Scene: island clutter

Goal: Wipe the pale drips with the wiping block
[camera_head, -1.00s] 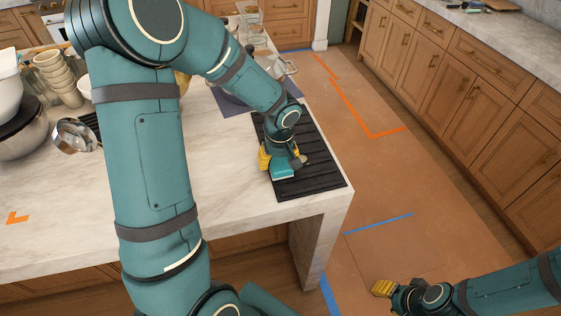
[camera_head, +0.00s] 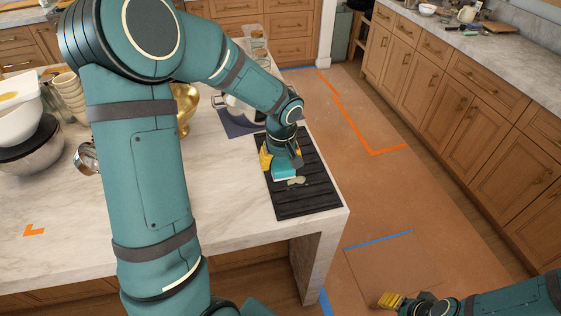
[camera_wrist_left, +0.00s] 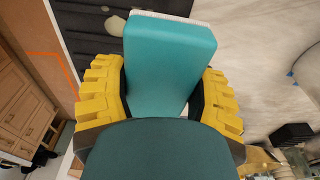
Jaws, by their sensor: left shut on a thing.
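The wiping block (camera_head: 284,173) is a teal block with a pale underside, and it also shows large in the left wrist view (camera_wrist_left: 170,62). My left gripper (camera_head: 281,162) is shut on it, with a yellow finger on each side (camera_wrist_left: 165,95). The block is low over the black ribbed mat (camera_head: 300,205); whether it touches is hard to tell. A pale drip (camera_head: 297,181) lies on the mat just beside the block's near right side. The left wrist view shows this pale patch (camera_wrist_left: 115,25) and smaller specks near it. My right gripper (camera_head: 390,300) is low at the right, away from the counter.
The mat lies near the right end of the marble island (camera_head: 240,225). A metal pot (camera_head: 240,112) on a dark mat and a gold vessel (camera_head: 185,105) stand behind. Bowls (camera_head: 30,150) and stacked cups (camera_head: 70,95) crowd the left. The front counter is mostly clear.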

